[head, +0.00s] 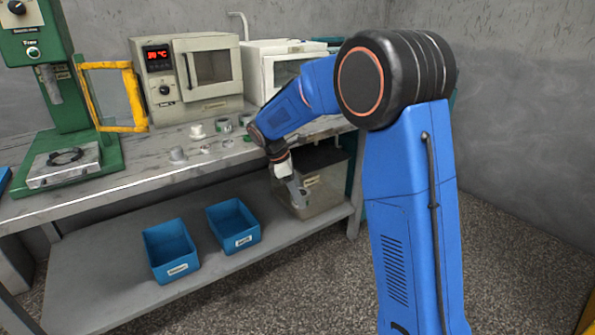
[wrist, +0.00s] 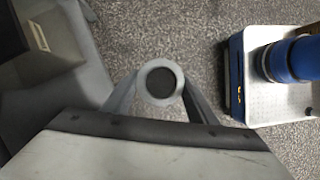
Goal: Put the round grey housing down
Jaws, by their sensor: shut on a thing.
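The round grey housing (wrist: 143,85) shows in the wrist view as a pale ring with a dark round opening. My gripper (wrist: 160,88) is shut on it, with one grey finger on each side. In the head view my gripper (head: 299,194) points down at the right end of the bench, below the bench top and in front of a greyish bin on the lower shelf. The housing is too small there to make out clearly. In the wrist view the speckled floor shows beyond the housing.
The greyish bin (head: 325,197) also shows in the wrist view (wrist: 38,36). Two blue bins (head: 170,252) (head: 234,226) stand on the lower shelf (head: 110,285). Several small parts (head: 197,131), two ovens (head: 208,68) (head: 280,62) and a green press (head: 62,120) stand on the bench (head: 120,182).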

